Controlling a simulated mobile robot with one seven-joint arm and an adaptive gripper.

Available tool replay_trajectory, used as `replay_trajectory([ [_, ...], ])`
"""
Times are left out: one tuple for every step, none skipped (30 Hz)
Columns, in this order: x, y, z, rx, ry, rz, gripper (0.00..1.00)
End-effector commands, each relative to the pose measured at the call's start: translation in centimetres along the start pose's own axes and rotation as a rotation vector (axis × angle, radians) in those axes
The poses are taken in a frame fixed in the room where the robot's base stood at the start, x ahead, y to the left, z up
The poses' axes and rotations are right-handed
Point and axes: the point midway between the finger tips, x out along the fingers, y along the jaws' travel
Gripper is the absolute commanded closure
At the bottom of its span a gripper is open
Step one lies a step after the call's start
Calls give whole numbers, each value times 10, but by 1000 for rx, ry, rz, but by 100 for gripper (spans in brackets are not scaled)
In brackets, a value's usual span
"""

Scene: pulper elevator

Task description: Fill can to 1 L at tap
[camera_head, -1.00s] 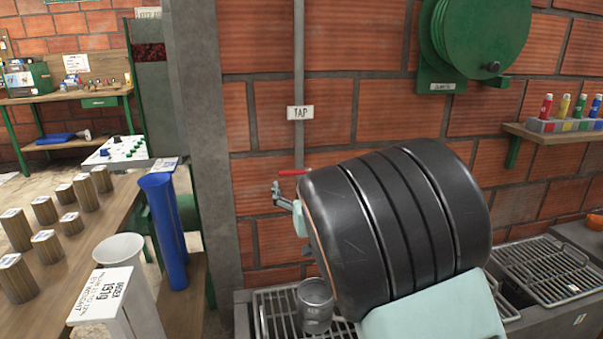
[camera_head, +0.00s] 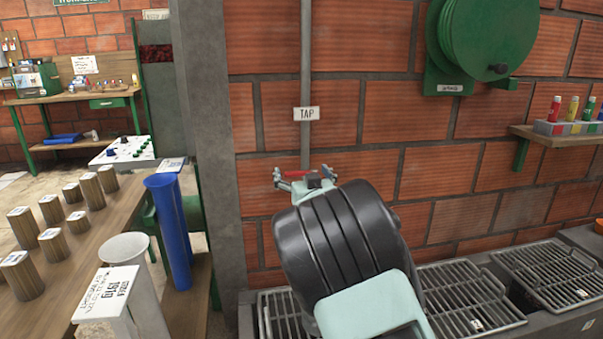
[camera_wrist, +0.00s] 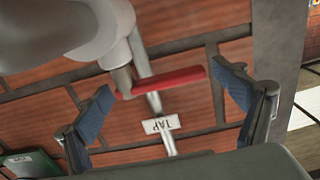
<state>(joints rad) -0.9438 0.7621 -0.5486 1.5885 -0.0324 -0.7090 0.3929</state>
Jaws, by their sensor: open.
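The tap's red lever (camera_head: 297,174) shows on the wall below the TAP sign (camera_head: 306,113). In the wrist view the red lever (camera_wrist: 172,80) lies across the space between the blue-padded fingers of my gripper (camera_wrist: 163,82). My gripper is open, with a gap visible at the right finger; I cannot tell if the left finger touches the lever. The grey tap body (camera_wrist: 85,40) fills the wrist view's upper left. In the head view my arm covers most of the gripper, the tap's lower part and the place below it. The can is not visible now.
Metal grates (camera_head: 455,300) over the trough run along the wall's foot. A green hose reel (camera_head: 487,40) and a shelf with coloured bottles (camera_head: 570,128) are at right. At left stand a blue tube (camera_head: 168,225) and a table (camera_head: 75,265) with wooden cylinders.

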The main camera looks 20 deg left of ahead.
Motion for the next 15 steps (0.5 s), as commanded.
replay_trajectory([
  [0, 0, 0, 0, 0, 0, 11],
  [0, 0, 0, 0, 0, 0, 11],
  [0, 0, 0, 0, 0, 0, 13],
  [0, 0, 0, 0, 0, 0, 16],
  [0, 0, 0, 0, 0, 0, 20],
  [0, 0, 0, 0, 0, 0, 24],
  [0, 0, 0, 0, 0, 0, 27],
  [0, 0, 0, 0, 0, 0, 31],
  [0, 0, 0, 0, 0, 0, 35],
  [0, 0, 0, 0, 0, 0, 38],
  [0, 0, 0, 0, 0, 0, 42],
  [0, 0, 0, 0, 0, 0, 46],
  [0, 0, 0, 0, 0, 0, 49],
  [0, 0, 0, 0, 0, 0, 53],
  [0, 0, 0, 1, 0, 0, 57],
])
